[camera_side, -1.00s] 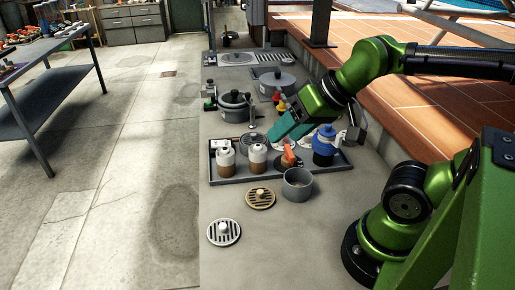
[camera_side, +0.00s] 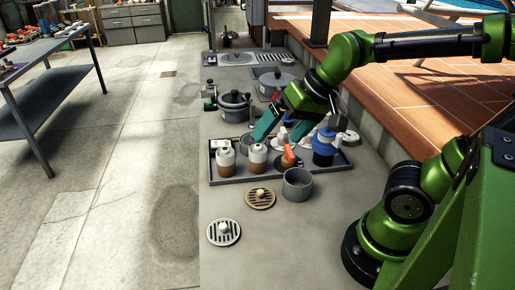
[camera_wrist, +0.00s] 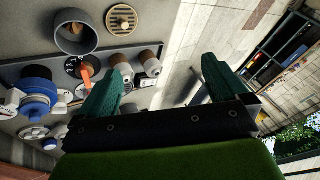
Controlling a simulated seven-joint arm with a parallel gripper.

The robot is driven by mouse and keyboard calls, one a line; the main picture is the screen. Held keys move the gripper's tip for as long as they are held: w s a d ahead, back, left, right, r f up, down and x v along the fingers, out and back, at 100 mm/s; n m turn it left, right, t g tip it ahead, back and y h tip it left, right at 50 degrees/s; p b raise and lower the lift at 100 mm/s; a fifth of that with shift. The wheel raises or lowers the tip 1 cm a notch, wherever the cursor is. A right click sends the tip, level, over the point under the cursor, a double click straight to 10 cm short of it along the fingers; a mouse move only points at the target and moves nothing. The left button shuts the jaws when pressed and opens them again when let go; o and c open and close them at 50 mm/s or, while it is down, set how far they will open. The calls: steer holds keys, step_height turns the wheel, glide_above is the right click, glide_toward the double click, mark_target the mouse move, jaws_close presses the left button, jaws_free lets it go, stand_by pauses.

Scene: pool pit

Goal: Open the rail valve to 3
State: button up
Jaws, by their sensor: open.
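My gripper (camera_side: 284,132) is open and empty, its two teal fingers tilted down above the back of a dark tray (camera_side: 205,162). In the wrist view the gripper (camera_wrist: 166,72) has a wide gap between its fingers. An orange lever (camera_side: 288,155) stands in the tray below the fingers. In the wrist view the orange lever (camera_wrist: 87,80) lies across a dark marked dial (camera_wrist: 74,66), left of the fingers; its numbers are too small to read. A blue-bodied fitting (camera_side: 324,144) stands right of it. I cannot tell which one is the rail valve.
Two white-and-brown bottles (camera_side: 226,160) stand at the tray's left. A grey cup (camera_side: 297,190), a brass drain grate (camera_side: 261,198) and a silver grate (camera_side: 224,232) lie in front. A lidded grey pot (camera_side: 234,108) is behind.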

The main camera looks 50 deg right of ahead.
steer(key=w+d+f+m+g, duration=0.2)
steer(key=w+d+m, duration=0.2)
steer(key=d+m, duration=0.1)
steer(key=m+g+h, duration=0.3)
steer(key=m+g, duration=0.1)
steer(key=m, duration=1.3)
glide_above(290, 151)
step_height(290, 151, down, 17)
steer(key=shift+w+r, duration=0.1)
steer(key=shift+r, duration=0.05)
steer(key=c, duration=1)
